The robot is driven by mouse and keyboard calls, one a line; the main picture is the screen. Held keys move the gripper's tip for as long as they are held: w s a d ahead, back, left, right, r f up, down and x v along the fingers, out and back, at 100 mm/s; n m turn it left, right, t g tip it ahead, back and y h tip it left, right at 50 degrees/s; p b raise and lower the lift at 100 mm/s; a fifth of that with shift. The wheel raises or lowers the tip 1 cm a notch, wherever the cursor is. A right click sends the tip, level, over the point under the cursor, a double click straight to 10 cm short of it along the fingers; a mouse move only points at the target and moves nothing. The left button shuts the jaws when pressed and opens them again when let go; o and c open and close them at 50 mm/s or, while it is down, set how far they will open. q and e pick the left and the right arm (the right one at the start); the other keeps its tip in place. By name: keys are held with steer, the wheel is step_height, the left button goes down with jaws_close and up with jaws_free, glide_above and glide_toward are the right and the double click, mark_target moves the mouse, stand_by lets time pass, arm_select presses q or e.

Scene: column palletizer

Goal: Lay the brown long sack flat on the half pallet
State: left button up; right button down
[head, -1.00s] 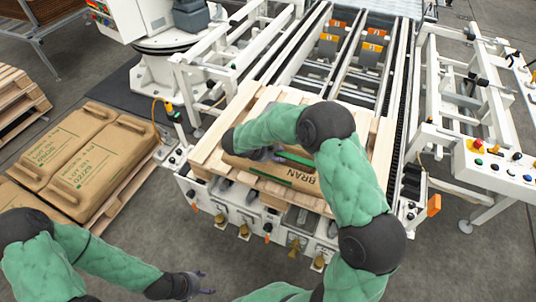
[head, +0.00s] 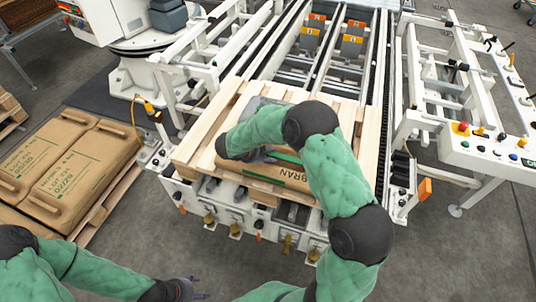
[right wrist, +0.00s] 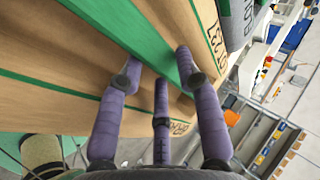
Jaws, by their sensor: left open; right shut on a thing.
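The brown long sack (head: 206,158), with green stripes and dark lettering, is over the near part of the half pallet (head: 188,150). My right gripper (head: 262,155) is shut on it at a green stripe; my forearm hides much of the sack. In the right wrist view, my right gripper's purple fingers (right wrist: 160,68) press against the sack's brown and green face (right wrist: 60,40). Whether the sack's underside touches the slats everywhere, I cannot tell. My left gripper (head: 192,290) is open and empty, low over the floor at the bottom of the head view.
Brown sacks (head: 85,170) lie on a pallet at the left. A grey patch (head: 258,103) shows just beyond the sack on the half pallet. Conveyor rails (head: 375,90) run behind the pallet. A control panel (head: 490,150) stands at the right. The floor at lower right is clear.

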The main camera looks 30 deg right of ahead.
steer(key=shift+w+d+r, duration=0.1)
steer(key=shift+w+r, duration=0.05)
steer(key=shift+r, duration=0.1)
steer(key=c, duration=1.2)
jaws_free()
steer(key=shift+f, duration=0.25)
steer(key=o, duration=0.4)
steer(key=shift+s, duration=0.25)
steer(key=shift+c, duration=0.2)
steer(key=shift+a, duration=0.2)
steer(key=p+v, duration=0.5)
steer(key=v, duration=0.6)
steer(key=shift+w, duration=0.1)
steer(key=shift+a+r, duration=0.35)
steer(key=shift+r, duration=0.05)
